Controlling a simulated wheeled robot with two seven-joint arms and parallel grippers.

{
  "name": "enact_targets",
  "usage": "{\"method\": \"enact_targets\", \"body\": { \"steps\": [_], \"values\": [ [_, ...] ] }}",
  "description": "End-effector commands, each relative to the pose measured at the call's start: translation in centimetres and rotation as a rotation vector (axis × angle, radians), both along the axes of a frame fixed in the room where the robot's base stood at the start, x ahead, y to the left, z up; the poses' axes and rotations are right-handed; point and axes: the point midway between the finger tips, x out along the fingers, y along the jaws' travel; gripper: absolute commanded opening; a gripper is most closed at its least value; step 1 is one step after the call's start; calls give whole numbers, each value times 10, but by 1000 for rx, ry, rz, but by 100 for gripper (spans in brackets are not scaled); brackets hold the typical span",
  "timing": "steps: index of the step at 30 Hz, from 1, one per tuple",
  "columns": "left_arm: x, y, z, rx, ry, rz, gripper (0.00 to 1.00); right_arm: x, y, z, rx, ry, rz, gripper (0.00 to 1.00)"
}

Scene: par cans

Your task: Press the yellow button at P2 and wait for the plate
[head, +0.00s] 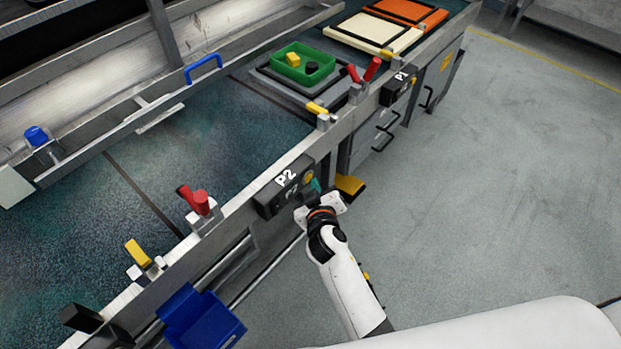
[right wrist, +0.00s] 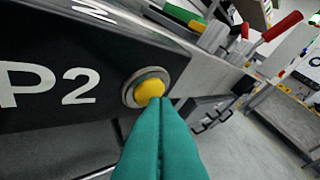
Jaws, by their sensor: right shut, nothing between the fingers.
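The yellow button (right wrist: 149,91) sits in a grey metal ring on the black box marked P2 (right wrist: 35,100), in the right wrist view. In the head view the P2 box (head: 284,188) is on the near rail, with the yellow button (head: 309,176) at its right end. My right gripper (right wrist: 163,104) is shut and empty. Its teal fingertips overlap the lower right of the button; I cannot tell whether they touch it. It also shows in the head view (head: 315,186), in front of the box. A green tray (head: 291,77) stands on a dark plate (head: 262,84) up the line. My left gripper is out of view.
The belt (head: 215,140) beside P2 is bare. Red handles (head: 201,203) and yellow stops (head: 136,253) stand along the near rail. A blue bin (head: 199,318) hangs below it. Cream (head: 375,34) and orange (head: 405,11) plates lie farther up. The floor at right is clear.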

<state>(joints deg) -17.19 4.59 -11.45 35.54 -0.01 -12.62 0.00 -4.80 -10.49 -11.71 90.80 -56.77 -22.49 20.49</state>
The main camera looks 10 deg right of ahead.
Motion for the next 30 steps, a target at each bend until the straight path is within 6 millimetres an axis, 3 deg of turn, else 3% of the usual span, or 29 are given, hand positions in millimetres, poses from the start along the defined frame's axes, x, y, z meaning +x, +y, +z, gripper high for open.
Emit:
{"method": "enact_targets", "body": {
  "steps": [20, 30],
  "values": [
    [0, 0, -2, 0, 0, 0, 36, 7, 5, 4, 11, -7, -4, 0],
    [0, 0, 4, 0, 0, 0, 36, -4, 0, 7, 10, -4, -3, 0]
  ]
}}
